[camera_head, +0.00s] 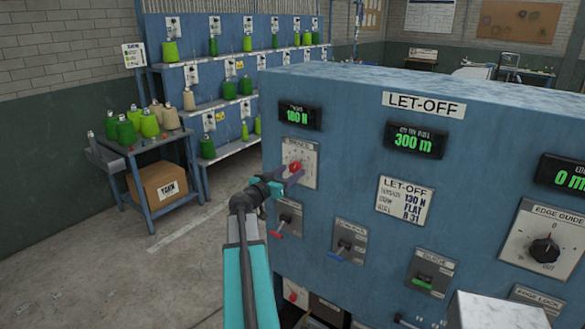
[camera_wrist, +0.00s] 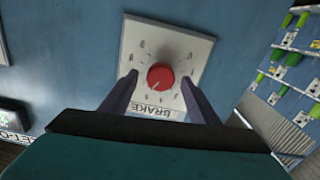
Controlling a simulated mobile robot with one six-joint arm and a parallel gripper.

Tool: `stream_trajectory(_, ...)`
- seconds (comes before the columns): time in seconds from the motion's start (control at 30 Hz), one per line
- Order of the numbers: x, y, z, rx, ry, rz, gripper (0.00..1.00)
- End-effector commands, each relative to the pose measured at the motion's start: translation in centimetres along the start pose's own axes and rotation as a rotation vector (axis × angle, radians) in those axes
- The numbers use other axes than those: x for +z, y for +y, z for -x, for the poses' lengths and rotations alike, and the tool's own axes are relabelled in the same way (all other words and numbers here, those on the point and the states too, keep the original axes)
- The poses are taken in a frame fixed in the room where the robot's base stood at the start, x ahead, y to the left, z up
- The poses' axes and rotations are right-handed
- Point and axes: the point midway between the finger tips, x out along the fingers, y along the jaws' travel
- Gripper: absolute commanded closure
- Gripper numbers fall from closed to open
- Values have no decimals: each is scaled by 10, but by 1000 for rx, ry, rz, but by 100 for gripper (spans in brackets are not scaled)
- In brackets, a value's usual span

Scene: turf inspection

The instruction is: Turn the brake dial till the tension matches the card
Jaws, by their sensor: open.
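The brake dial (camera_head: 295,167) is a red knob on a pale plate marked BRAKE, on the blue LET-OFF cabinet. In the wrist view the red knob (camera_wrist: 161,76) lies between and beyond the fingertips. My gripper (camera_head: 292,178) is open in front of the plate, one finger to each side of the knob in the wrist view (camera_wrist: 160,82). I cannot tell whether a finger touches it. The tension display (camera_head: 298,115) above the dial reads about 180 N in green. The card (camera_head: 404,200) is headed LET-OFF and its top line reads 130 N, with FLAT below.
Levers (camera_head: 287,220) sit just below the dial, with another lever (camera_head: 347,246) to their right. The edge guide dial (camera_head: 544,248) is at far right. A yarn cart (camera_head: 152,150) and racks of cones stand left, with open floor between.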

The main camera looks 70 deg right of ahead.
Motion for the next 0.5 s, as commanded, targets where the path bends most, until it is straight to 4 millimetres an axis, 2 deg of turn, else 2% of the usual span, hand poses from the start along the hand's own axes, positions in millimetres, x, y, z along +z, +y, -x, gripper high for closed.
stream_trajectory(0.2, 0, -1, -15, 0, 0, 0, 45)
stream_trajectory(0.5, 0, 0, -17, 0, 0, 0, 45)
